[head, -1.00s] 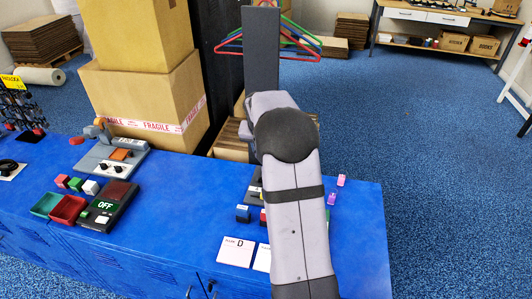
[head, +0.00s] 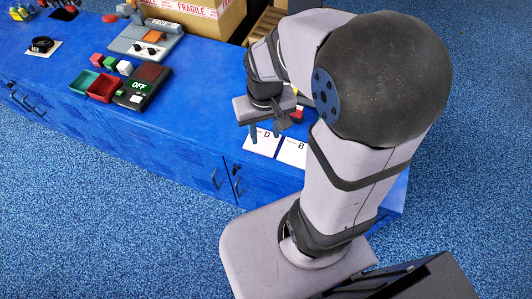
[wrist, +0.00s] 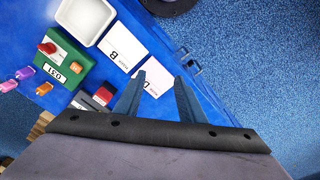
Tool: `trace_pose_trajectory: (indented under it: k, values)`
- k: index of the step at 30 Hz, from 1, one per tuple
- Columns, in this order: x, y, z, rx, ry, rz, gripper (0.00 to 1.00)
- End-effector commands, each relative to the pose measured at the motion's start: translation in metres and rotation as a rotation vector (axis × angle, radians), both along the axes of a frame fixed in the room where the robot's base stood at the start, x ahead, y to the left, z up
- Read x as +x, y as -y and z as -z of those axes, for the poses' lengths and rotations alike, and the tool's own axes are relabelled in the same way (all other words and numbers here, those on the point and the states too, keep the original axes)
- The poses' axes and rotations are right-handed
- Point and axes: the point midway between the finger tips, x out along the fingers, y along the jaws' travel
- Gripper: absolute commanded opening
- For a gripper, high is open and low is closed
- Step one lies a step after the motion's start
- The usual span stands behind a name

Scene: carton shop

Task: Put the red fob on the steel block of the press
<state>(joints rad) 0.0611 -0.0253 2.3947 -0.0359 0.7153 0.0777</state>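My gripper (head: 267,131) is open above the front of the blue table, over the white card marked D (head: 262,142). In the wrist view its two fingers (wrist: 160,76) stand apart with nothing between them. A bit of red (head: 298,115) also shows beside the gripper in the head view.
A green timer (wrist: 62,62), purple and pink tags (wrist: 26,73), a white tray (wrist: 82,18) and card B (wrist: 122,42) lie near the gripper. Green and red bins (head: 104,88) and a dark OFF device (head: 143,86) stand left. Blue tabletop between them and my gripper is clear.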

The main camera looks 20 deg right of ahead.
Motion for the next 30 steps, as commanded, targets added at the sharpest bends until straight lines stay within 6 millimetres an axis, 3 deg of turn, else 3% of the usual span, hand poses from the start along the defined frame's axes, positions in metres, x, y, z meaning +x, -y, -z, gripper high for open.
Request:
trace_pose_trajectory:
  k: [3,7,20,30]
  values:
    - [-0.035,-0.015,0.007,0.015,-0.033,-0.073,0.36]
    - [-0.054,-0.022,0.011,0.021,-0.052,-0.112,0.36]
    - [-0.058,-0.023,0.007,0.023,-0.057,-0.118,0.36]
    - [-0.057,-0.023,-0.044,0.023,-0.057,-0.117,0.36]
